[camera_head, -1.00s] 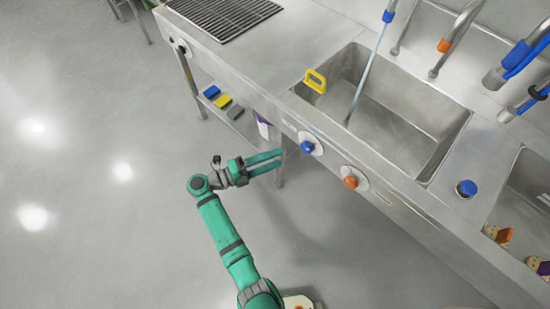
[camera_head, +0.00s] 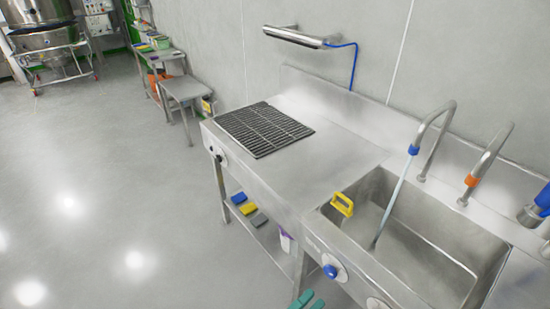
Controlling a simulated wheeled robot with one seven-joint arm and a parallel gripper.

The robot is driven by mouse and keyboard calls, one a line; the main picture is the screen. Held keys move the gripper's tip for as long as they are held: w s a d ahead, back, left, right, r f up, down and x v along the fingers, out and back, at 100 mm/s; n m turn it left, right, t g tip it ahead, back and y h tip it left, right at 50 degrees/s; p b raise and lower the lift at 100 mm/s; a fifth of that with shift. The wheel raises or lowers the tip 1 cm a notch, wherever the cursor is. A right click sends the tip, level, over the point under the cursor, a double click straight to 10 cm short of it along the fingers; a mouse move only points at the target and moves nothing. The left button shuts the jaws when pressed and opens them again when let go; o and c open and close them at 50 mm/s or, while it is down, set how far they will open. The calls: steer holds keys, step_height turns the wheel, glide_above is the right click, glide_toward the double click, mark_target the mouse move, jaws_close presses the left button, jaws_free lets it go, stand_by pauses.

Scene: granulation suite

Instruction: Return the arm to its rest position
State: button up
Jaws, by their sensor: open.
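Only the teal fingertips of my gripper (camera_head: 310,301) show, at the bottom edge of the head view, in front of the steel sink bench. They stand a little apart, open, with nothing seen between them. The rest of my arm is out of view below, so its pose is hidden.
The steel bench (camera_head: 322,152) holds a black grate (camera_head: 262,128) and a sink basin (camera_head: 420,252) with a yellow-handled item (camera_head: 342,204) on its rim. A blue knob (camera_head: 330,271) is on its front. Small tables (camera_head: 187,87) stand farther back.

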steer(key=s+a+r+n+y, duration=0.1)
steer(key=s+a+n+y, duration=0.2)
steer(key=s+n+y, duration=0.3)
steer(key=s+a+r+n+y, duration=0.1)
steer(key=s+a+n+y, duration=0.2)
steer(key=s+n, duration=0.7)
steer(key=s+a+r+n+t+y, duration=0.1)
steer(key=s+a+n+y, duration=0.2)
steer(key=s+n+y, duration=0.4)
steer(key=shift+s+a+n+y, duration=0.25)
steer(key=shift+s+n+y, duration=0.15)
steer(key=shift+n+y, duration=0.55)
steer(key=c, duration=0.7)
steer(key=shift+o, duration=0.2)
steer(key=shift+d+h, duration=0.1)
steer(key=shift+h, duration=0.15)
